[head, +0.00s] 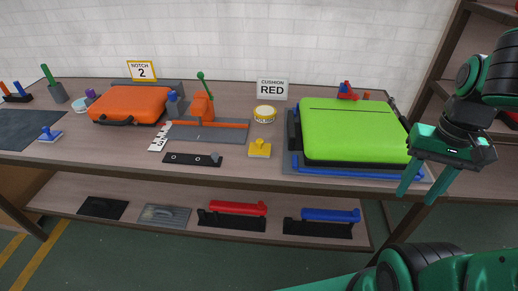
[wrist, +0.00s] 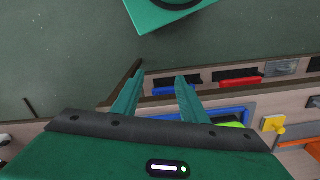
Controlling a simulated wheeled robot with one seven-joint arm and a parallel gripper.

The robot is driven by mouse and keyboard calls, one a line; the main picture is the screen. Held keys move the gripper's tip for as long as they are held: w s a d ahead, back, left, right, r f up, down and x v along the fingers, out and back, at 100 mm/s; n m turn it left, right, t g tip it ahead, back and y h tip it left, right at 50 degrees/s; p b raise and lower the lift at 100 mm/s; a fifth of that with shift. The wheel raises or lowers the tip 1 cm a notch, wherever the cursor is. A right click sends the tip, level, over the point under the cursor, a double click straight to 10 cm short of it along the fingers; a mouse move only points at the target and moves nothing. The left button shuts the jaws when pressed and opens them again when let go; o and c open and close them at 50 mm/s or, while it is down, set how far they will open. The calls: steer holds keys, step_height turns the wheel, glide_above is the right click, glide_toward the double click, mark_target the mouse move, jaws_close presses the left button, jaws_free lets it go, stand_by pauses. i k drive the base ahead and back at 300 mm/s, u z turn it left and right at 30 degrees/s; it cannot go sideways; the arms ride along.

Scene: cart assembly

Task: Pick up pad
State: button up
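No object is marked as the pad, and I cannot tell for certain which it is. On the lower shelf lie a red padded bar (head: 238,208) on a black base and a blue padded bar (head: 331,215) on a black base. In the wrist view the red bar (wrist: 243,81) and blue bar (wrist: 175,90) also show. A sign reading "CUSHION RED" (head: 273,89) stands at the back of the tabletop. My gripper (head: 416,198) is open and empty, off the table's right front corner, fingers pointing down. Its fingers (wrist: 160,76) are apart in the wrist view.
A green case (head: 352,130) on a blue-edged tray fills the right of the tabletop (head: 110,160). An orange case (head: 130,103), a yellow stamp-like block (head: 260,148) and a black strip (head: 190,160) lie further left. Shelving stands at the right. Floor in front is clear.

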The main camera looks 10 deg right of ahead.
mark_target(259, 150)
steer(key=z, duration=2.1)
steer(key=k, duration=1.05)
steer(key=u, duration=2.15)
steer(key=i, duration=0.95)
